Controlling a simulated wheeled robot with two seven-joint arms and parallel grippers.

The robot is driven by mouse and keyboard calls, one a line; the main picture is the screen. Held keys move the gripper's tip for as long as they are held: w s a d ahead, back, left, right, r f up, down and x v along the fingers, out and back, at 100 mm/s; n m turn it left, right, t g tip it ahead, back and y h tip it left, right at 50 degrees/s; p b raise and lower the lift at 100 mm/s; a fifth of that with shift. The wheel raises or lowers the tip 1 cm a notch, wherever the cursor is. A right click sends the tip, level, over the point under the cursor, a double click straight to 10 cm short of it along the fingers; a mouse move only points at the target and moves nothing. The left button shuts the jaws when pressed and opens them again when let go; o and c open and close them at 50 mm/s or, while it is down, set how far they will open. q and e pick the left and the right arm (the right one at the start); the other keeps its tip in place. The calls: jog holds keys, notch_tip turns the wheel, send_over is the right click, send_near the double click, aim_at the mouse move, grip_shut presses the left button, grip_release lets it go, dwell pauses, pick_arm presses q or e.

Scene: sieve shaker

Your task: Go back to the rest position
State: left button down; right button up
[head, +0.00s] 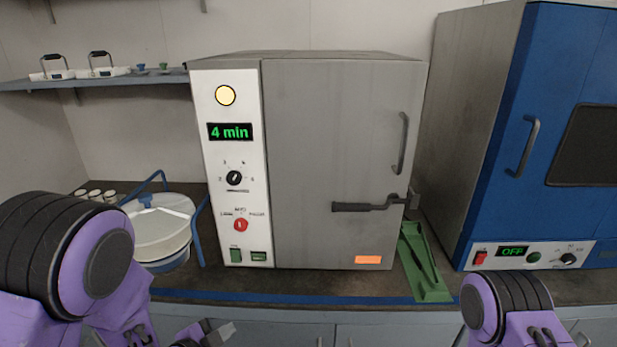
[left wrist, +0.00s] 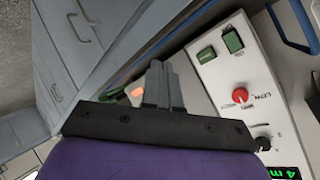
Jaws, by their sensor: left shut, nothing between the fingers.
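The grey sieve shaker cabinet (head: 320,150) stands on the bench with its door closed. Its display (head: 229,131) reads "4 min" and the round lamp (head: 225,95) above glows yellow. Its white control panel also shows in the left wrist view (left wrist: 218,75), with the red knob (left wrist: 240,95). My left gripper (head: 218,333) is low at the bottom edge of the head view, in front of the bench. In the left wrist view its fingers (left wrist: 163,80) are together and empty. My right arm (head: 510,305) shows at lower right, but its gripper is out of view.
A blue oven (head: 540,130), its display reading "OFF", stands at right. A green tray (head: 425,265) lies between the two machines. A pale lidded pan (head: 160,230) with blue handles is at left, near several small cups (head: 95,194). A wall shelf (head: 110,80) holds small items.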

pick_arm(q)
jog(key=s+a+f+n+g+y, duration=0.3)
jog(key=s+a+f+n+y, duration=0.45)
jog(key=s+f+n, duration=0.75)
jog(key=s+a+f+n+g, duration=0.2)
jog(key=s, duration=0.4)
jog(key=s+a+f+n+g+b, duration=0.1)
jog(key=s+f+n+g, duration=0.1)
jog(key=s, duration=0.4)
jog(key=shift+s+a+n, duration=0.4)
jog(key=shift+n, duration=0.3)
jog(key=shift+f+y, duration=0.1)
jog(key=shift+y, duration=0.15)
dwell(4.3)
